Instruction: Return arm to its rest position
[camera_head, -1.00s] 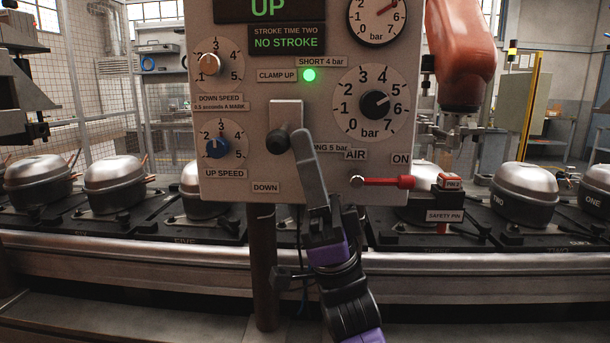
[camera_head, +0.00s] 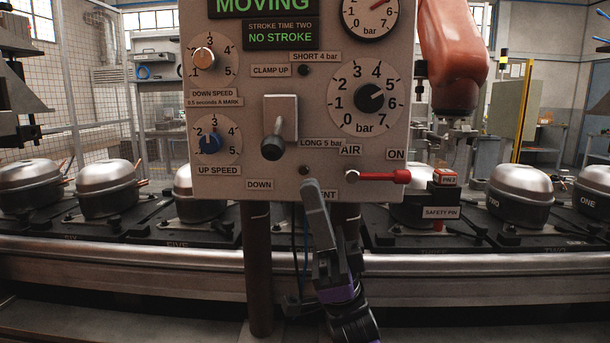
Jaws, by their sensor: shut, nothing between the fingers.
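My gripper (camera_head: 314,190) is at the lower edge of the grey control panel (camera_head: 230,110), its fingers pointing up. It is shut and holds nothing. It covers part of a label at the panel's bottom edge. The black-knobbed clamp lever (camera_head: 274,143) stands above and left of my fingertips, apart from them, with its handle tilted down. The display (camera_head: 262,6) reads MOVING in green, and the smaller one below it reads NO STROKE. The lamp (camera_head: 304,70) beside CLAMP UP is dark.
The red AIR handle (camera_head: 385,177) sticks out at the panel's lower right. Beyond it is the SAFETY PIN block (camera_head: 442,212). Domed metal compressors (camera_head: 520,185) stand on black pallets along a conveyor (camera_head: 450,262). An orange robot arm (camera_head: 450,50) hangs at the upper right.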

